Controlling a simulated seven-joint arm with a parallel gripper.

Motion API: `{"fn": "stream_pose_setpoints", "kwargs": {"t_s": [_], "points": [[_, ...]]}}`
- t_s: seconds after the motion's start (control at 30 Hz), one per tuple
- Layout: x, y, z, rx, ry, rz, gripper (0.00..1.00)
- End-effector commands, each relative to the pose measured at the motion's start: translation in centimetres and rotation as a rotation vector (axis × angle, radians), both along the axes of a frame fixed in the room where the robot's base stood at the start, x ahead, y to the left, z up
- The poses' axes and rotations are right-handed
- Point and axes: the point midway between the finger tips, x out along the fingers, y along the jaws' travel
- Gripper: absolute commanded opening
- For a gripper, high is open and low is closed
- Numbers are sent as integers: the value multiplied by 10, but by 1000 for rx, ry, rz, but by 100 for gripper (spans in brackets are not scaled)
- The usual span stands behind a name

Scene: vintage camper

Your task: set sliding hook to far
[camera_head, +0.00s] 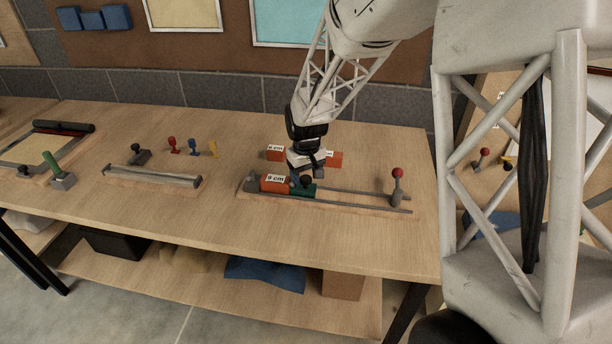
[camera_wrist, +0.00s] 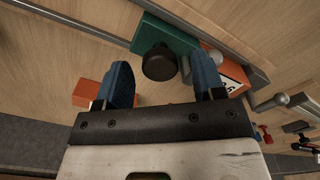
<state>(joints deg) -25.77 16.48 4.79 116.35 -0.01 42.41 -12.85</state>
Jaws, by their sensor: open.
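A wooden base carries two parallel metal rails (camera_head: 365,203). A green slider (camera_head: 303,192) with a black knob (camera_head: 306,181) sits on the rails toward their left end; I cannot tell which part is called the hook. In the wrist view the green slider (camera_wrist: 165,38) and the round black knob (camera_wrist: 159,63) show ahead of my fingers. My gripper (camera_head: 302,178) is low over the slider, open, with blue fingers. In the wrist view the knob lies between the two spread fingertips (camera_wrist: 162,78); contact cannot be made out.
An orange labelled block (camera_head: 274,184) sits beside the slider on its left. A red-balled lever (camera_head: 397,185) stands at the rails' right end. Other orange labelled blocks (camera_head: 275,154) lie behind the rails. The rails between slider and lever are clear. Another bar fixture (camera_head: 152,176) lies to the left.

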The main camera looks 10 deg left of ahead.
Motion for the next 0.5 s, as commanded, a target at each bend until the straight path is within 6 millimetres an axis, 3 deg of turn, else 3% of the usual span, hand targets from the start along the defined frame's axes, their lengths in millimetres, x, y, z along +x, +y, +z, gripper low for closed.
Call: {"fn": "stream_pose_setpoints", "kwargs": {"t_s": [0.37, 0.5], "points": [[0, 0, -3, 1, -1, 0, 63], [0, 0, -3, 1, -1, 0, 41]]}}
